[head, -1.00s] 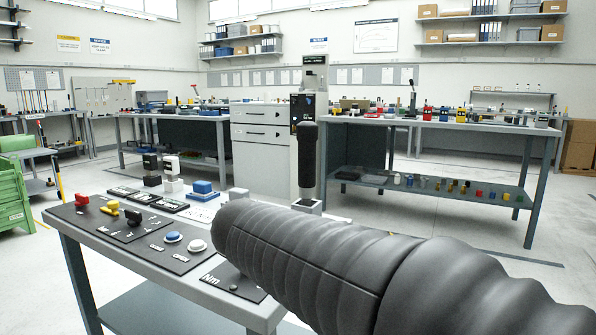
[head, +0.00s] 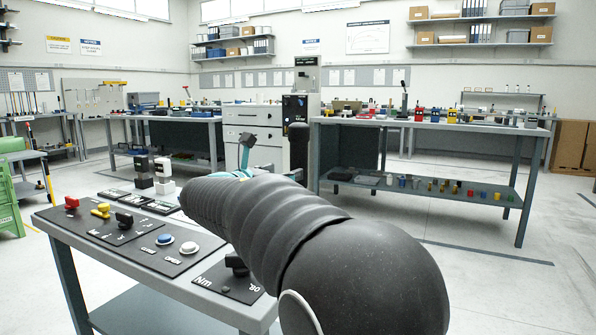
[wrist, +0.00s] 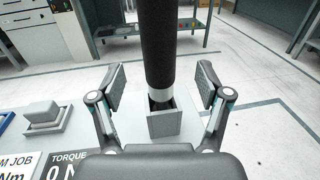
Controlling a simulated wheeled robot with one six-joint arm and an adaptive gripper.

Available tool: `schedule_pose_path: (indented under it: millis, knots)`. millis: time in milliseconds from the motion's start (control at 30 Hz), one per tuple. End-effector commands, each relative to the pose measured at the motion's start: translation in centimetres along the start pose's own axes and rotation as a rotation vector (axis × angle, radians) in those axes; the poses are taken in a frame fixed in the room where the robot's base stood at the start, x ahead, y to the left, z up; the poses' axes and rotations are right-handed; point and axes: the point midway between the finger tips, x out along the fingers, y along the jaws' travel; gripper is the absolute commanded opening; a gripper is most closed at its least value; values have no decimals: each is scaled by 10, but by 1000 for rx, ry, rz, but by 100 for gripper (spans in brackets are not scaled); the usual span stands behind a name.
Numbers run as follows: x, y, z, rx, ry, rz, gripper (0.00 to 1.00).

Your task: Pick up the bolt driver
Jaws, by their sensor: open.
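The bolt driver (head: 298,147) stands upright as a black cylinder on the bench; my arm hides its lower part in the head view. In the wrist view the driver (wrist: 160,42) rises from a small grey holder (wrist: 164,124), with a silvery band near its lower end. My gripper (wrist: 161,86) is open, with one finger on each side of the driver's lower part. Gaps show between the pads and the driver, and nothing is held. In the head view only a teal and black finger part of my gripper shows, just left of the driver.
The panel bench (head: 150,265) carries a red knob (head: 71,203), a yellow knob (head: 101,210), a blue button (head: 165,239) and a white button (head: 188,248). In the wrist view a grey block (wrist: 43,114) lies left of the holder. Another workbench (head: 420,124) stands behind.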

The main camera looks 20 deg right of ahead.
Motion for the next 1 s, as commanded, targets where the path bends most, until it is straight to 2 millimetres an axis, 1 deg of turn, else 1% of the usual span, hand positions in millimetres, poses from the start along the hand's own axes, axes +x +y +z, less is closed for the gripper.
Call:
schedule_pose_path:
  millis: [33, 100, 267, 367, 600, 700, 933, 967, 1000]
  knots:
    - [7, -1, 0, 0, 0, -3, 76]
    - [12, 0, 0, 1, 0, -1, 76]
    - [18, -1, 0, 1, 1, -1, 76]
    - [26, -1, -1, 1, 1, -2, 76]
    - [58, -1, -2, 1, 1, -4, 76]
    - [67, 0, -2, 2, 1, -1, 76]
    - [69, 0, -2, 2, 1, 0, 76]
    - [68, 0, -2, 2, 1, 0, 69]
    - [68, 0, -2, 2, 1, 0, 59]
